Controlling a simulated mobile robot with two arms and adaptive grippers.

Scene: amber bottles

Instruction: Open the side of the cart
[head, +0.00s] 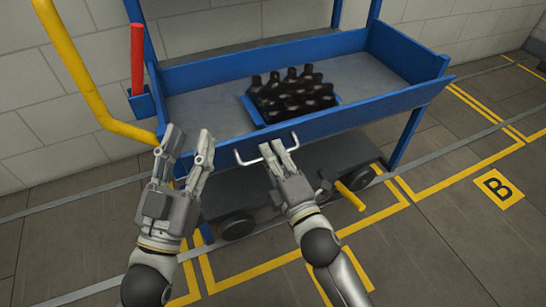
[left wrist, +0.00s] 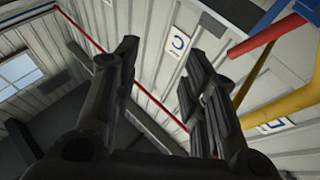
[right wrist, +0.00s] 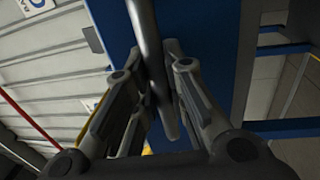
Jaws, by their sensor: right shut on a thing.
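The blue cart (head: 196,75) has a front side panel (head: 350,112) with a metal bar handle (head: 241,158). The panel's top edge leans outward toward me at the right end, apart from the end wall. My right gripper (head: 280,147) is shut on the handle, and the handle (right wrist: 152,60) runs between its fingers in the right wrist view. My left gripper (head: 188,142) is open and empty, just left of the handle in the head view. Its spread fingers (left wrist: 160,75) also show in the left wrist view.
A blue tray (head: 252,111) of dark bottles (head: 292,95) stands on the cart's deck behind the panel. A yellow tube (head: 85,80) and a red bar (head: 137,60) rise at the left. Open floor with yellow markings (head: 499,188) lies to the right.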

